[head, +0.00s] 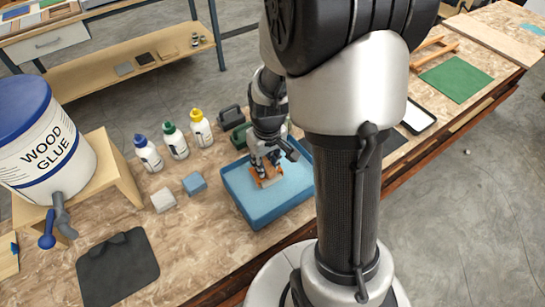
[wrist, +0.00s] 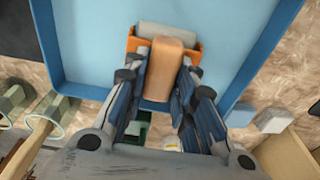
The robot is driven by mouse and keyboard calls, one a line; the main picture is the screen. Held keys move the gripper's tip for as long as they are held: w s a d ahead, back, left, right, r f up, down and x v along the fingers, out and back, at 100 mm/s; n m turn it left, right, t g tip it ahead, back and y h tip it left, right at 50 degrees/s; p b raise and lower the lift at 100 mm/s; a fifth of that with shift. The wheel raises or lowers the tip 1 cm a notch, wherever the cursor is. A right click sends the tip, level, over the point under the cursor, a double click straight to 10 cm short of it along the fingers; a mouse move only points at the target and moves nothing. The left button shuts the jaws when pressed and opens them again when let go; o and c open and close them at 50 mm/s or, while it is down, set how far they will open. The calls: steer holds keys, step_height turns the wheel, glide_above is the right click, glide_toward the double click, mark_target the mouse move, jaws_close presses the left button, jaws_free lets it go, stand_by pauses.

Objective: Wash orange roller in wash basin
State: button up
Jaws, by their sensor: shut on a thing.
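The wash basin (head: 238,190) is a blue tray on the workbench in the head view; its light blue inside (wrist: 95,45) fills the upper part of the wrist view. The orange roller (head: 268,176) is at the basin, below my gripper (head: 265,160). In the wrist view my gripper (wrist: 163,85) is shut on the roller's tan handle (wrist: 165,70). The roller's orange frame (wrist: 193,52) and grey cylinder (wrist: 168,31) show beyond the fingers, over the basin's inside. I cannot tell whether the roller touches the basin's floor or water.
Three bottles (head: 175,142) with blue, green and yellow caps stand left of the basin. Blue and grey sponge-like blocks (head: 194,183) lie nearby. A wood glue bucket (head: 45,140) stands on a wooden stand at the far left. Dark-handled tools (head: 232,118) lie behind the basin.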

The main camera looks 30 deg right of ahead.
steer(key=shift+a, duration=0.9)
steer(key=d, duration=0.6)
steer(key=shift+w, duration=0.1)
steer(key=shift+a+r+p, duration=0.5)
steer(key=shift+r+p, duration=0.35)
steer(key=shift+r, duration=0.2)
steer(key=shift+a+r+p, duration=0.5)
steer(key=shift+r+p, duration=0.4)
steer(key=shift+r, duration=0.2)
steer(key=shift+a+r+p, duration=0.5)
steer(key=shift+r+p, duration=0.35)
steer(key=shift+r, duration=0.2)
